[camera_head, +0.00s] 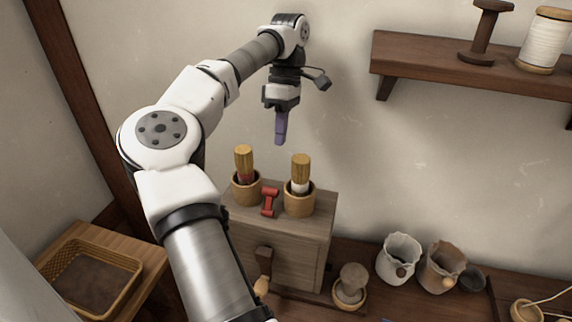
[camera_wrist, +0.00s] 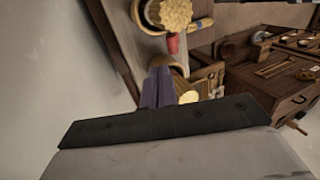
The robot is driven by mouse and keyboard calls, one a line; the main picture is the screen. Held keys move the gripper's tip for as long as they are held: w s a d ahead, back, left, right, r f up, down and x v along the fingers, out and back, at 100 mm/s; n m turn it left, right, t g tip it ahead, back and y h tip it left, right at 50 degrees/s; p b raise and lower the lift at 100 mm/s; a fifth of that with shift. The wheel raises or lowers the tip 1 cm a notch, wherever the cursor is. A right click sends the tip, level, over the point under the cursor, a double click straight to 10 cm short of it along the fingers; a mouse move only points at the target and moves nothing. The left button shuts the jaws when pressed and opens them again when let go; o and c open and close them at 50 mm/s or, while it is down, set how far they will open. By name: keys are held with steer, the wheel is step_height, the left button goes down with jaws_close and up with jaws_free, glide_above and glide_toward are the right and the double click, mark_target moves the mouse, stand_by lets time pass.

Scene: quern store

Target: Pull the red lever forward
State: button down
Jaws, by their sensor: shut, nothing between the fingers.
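The red lever (camera_head: 269,202) stands on top of a grey-brown wooden box (camera_head: 283,240), between two round wooden cups. A small red part, likely the same lever, shows in the wrist view (camera_wrist: 173,43). My gripper (camera_head: 280,142) has purple fingers that are shut and empty. It points down above and behind the box, near the wall, higher than the lever and apart from it. In the wrist view the purple fingers (camera_wrist: 157,85) show close together with nothing between them.
The left cup (camera_head: 246,190) and right cup (camera_head: 299,201) hold upright brushes and flank the lever closely. A wall shelf (camera_head: 450,62) with spools is at upper right. A basket (camera_head: 127,268) sits at lower left. Sacks (camera_head: 399,258) stand right of the box.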

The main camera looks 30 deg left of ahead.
steer(key=shift+s, duration=0.1)
steer(key=p, duration=0.2)
glide_toward(269, 201)
steer(key=f, duration=0.1)
steer(key=w+f, duration=0.1)
steer(key=f, duration=0.3)
steer(key=shift+w+f, duration=0.1)
steer(key=shift+w, duration=0.3)
steer(key=shift+s+a, duration=0.1)
steer(key=shift+s+d+t+b, duration=0.1)
steer(key=shift+d+t+b, duration=0.2)
steer(key=shift+t, duration=0.2)
steer(key=shift+a, duration=0.15)
steer(key=shift+t, duration=0.3)
